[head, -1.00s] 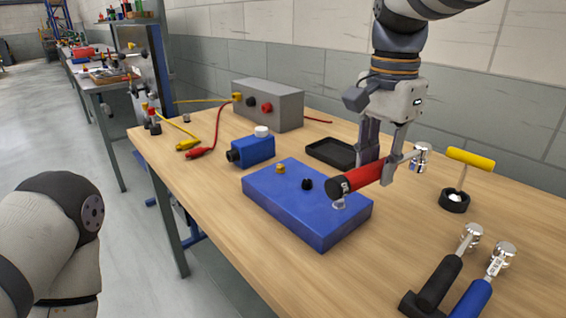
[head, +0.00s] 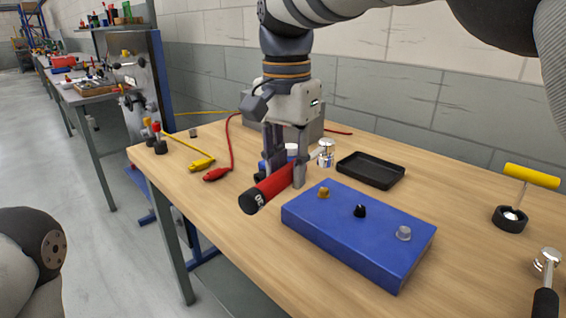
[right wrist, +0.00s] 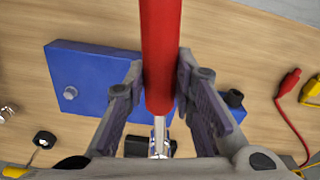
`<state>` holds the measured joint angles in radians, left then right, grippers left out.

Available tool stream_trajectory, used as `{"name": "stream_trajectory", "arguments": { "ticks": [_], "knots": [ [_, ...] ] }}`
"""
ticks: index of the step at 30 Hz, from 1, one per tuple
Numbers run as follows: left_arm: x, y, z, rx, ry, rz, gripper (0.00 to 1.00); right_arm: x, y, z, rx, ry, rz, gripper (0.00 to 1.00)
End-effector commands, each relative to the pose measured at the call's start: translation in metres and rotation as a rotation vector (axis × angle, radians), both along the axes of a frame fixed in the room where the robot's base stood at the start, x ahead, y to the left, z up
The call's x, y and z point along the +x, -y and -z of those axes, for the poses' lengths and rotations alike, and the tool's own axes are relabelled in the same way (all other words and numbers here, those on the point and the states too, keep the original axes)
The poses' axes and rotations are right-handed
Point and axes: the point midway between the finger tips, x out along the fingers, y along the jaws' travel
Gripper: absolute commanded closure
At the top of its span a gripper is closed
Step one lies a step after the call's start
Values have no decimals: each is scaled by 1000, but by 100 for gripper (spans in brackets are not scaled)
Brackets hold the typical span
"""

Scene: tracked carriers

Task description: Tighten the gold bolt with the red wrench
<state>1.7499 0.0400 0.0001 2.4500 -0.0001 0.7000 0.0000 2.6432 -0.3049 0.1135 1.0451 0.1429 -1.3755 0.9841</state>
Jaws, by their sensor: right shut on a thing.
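My right gripper (head: 287,172) is shut on the red wrench (head: 266,192), gripping its red handle above the table. The wrench's chrome head (head: 326,150) points toward the back right. The blue block (head: 345,245) lies on the table, right of the gripper in the head view. It carries the gold bolt (head: 323,193) at its left end, a black bolt (head: 360,211) in the middle and a silver bolt (head: 404,233) at the right. The wrench is apart from the gold bolt. In the right wrist view the handle (right wrist: 159,55) runs between the fingers; the gold bolt is hidden there.
A black tray (head: 371,170) lies behind the block. Red (head: 216,174) and yellow (head: 201,163) clips lie left. A yellow-handled tool (head: 531,176) stands right.

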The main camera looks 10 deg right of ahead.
Motion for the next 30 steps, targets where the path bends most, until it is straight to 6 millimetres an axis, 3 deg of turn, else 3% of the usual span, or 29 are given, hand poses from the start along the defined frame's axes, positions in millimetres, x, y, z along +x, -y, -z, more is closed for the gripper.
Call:
{"name": "stream_trajectory", "arguments": {
  "ticks": [7, 16, 27, 30],
  "knots": [
    [5, 0, -5, 0, 18, 0, 66, -1, 0, -4, -1, 7, 1, 100],
    [11, 0, -10, 0, 40, 0, 66, -1, 1, 39, -2, 4, 1, 100],
    [13, 0, -12, 0, 49, 0, 66, -31, 59, 38, 4, 4, -479, 100],
    [13, 0, -12, 0, 49, 0, 66, -31, 79, 39, 4, 4, -630, 100]
  ]
}}
